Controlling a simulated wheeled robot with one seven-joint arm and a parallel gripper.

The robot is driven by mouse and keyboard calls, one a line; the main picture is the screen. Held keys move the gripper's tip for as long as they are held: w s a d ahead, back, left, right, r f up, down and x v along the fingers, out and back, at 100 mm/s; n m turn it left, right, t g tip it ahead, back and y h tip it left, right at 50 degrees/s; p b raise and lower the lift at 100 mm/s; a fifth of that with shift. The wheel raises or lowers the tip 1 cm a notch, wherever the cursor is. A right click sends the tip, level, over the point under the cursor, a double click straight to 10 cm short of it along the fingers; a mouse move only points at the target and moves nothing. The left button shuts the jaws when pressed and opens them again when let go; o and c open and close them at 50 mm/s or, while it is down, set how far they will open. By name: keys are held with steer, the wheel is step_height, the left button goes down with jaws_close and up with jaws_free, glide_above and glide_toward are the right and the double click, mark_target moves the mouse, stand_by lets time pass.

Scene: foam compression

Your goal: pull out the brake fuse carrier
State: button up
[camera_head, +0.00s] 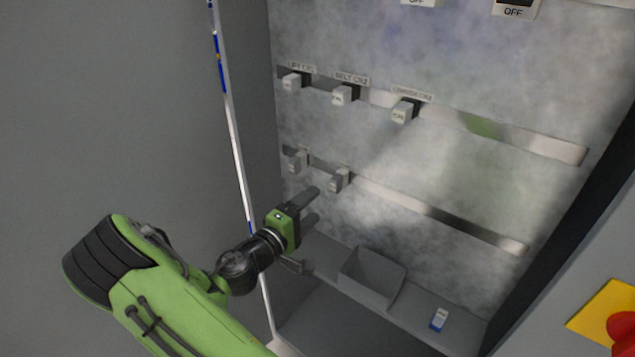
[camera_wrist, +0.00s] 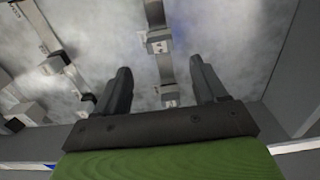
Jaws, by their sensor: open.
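Several pale fuse carriers sit on two rails on the cabinet's back panel. The upper row holds one at left (camera_head: 292,83), one labelled BELT (camera_head: 342,97) and one further right (camera_head: 403,113). The lower row holds a left carrier (camera_head: 297,162) and a right one (camera_head: 339,181). I cannot read which is the brake carrier. My gripper (camera_head: 312,206) is open and empty, just below the lower row and apart from it. In the wrist view, my gripper (camera_wrist: 160,72) spreads its fingers, with one carrier (camera_wrist: 158,42) and a smaller block (camera_wrist: 170,96) seen between them.
An open grey bin (camera_head: 372,280) stands on the cabinet's ledge below the panel. A loose white and blue piece (camera_head: 438,319) lies to its right. A red button on a yellow plate (camera_head: 608,318) is at lower right. The rails' right parts are bare.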

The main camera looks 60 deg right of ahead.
mark_target(333, 187)
steer(key=shift+w, duration=0.15)
steer(key=shift+d, duration=0.1)
steer(key=d, duration=0.3)
steer(key=s+d+p, duration=0.1)
steer(key=d, duration=0.2)
steer(key=d+p, duration=0.1)
steer(key=d, duration=0.1)
steer(key=shift+s+d, duration=0.3)
steer(key=shift+d, duration=0.1)
steer(key=shift+b, duration=0.3)
stand_by(0.7)
jaws_close()
steer(key=w+a+b, duration=0.1)
steer(key=a, duration=0.5)
steer(key=shift+b, duration=0.4)
stand_by(0.8)
